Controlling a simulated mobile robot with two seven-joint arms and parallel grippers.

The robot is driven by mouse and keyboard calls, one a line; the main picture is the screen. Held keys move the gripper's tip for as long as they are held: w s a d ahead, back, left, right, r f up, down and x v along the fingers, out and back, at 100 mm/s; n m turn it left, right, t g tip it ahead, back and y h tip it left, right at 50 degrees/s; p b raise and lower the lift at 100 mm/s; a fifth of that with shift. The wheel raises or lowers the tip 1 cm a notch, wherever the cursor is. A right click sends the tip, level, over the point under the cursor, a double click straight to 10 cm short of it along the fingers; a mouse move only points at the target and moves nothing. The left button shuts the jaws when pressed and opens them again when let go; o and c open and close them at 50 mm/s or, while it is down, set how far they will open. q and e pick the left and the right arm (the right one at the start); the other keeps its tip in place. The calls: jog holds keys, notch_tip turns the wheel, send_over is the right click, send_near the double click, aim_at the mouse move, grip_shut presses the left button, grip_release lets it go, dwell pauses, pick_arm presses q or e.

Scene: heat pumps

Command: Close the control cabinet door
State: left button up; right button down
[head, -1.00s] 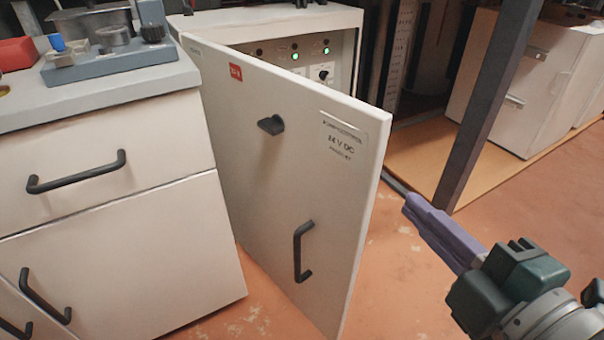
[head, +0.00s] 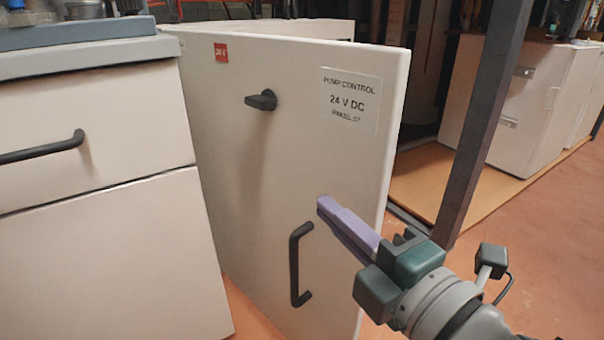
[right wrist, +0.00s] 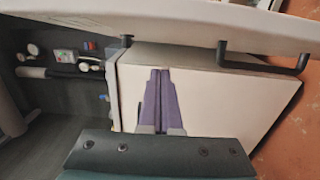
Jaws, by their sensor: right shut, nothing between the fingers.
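The control cabinet door (head: 215,130) is a white panel with a dark knob (head: 261,100), a black bar handle (head: 300,265) and a "PUMP CONTROL 24 V DC" label. It stands ajar, angled out toward me, and hides most of the cabinet (head: 300,28). My right gripper (head: 321,203) is shut and empty. Its purple fingers overlap the door's outer face just above the handle; I cannot tell whether they touch. In the right wrist view the fingers (right wrist: 160,75) point along the door (right wrist: 180,28), with the bar handle (right wrist: 262,62) to their right. My left gripper is out of view.
A white drawer unit (head: 100,115) with a grey top (head: 90,55) stands close at the left of the door. A dark post (head: 485,120) stands to the right, before a wooden base (head: 430,175) with white boxes. Orange floor (head: 540,235) is free at the right.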

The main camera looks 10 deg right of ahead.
aim_at(353, 198)
jog(key=w+d, duration=0.2)
jog(key=shift+w+d, duration=0.15)
jog(key=shift+w, duration=0.15)
jog(key=shift+w+d, duration=0.25)
jog(key=shift+d, duration=0.15)
jog(key=shift+b, duration=0.3)
